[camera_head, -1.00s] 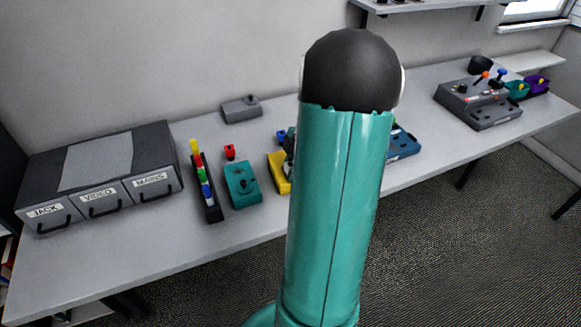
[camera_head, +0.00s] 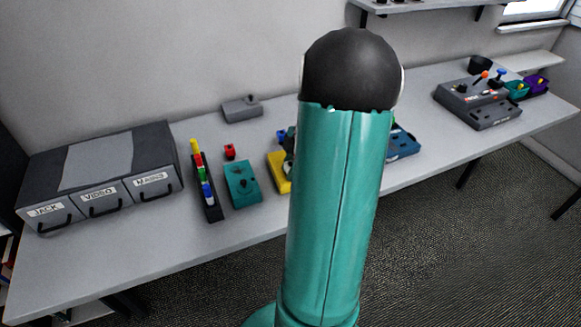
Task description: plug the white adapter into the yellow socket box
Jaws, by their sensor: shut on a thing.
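The yellow socket box (camera_head: 279,172) lies on the table in the head view, just left of my teal arm. My arm covers its right part. A small dark and pale shape shows at its upper right, against my arm's edge; I cannot tell what it is. I cannot make out the white adapter. My gripper is hidden behind my own arm.
Left of the yellow box are a teal box (camera_head: 242,184), a small red piece (camera_head: 230,152) and a dark strip with coloured plugs (camera_head: 207,190). A labelled drawer unit (camera_head: 100,175) stands far left. A blue box (camera_head: 403,146) and grey console (camera_head: 478,103) are on the right.

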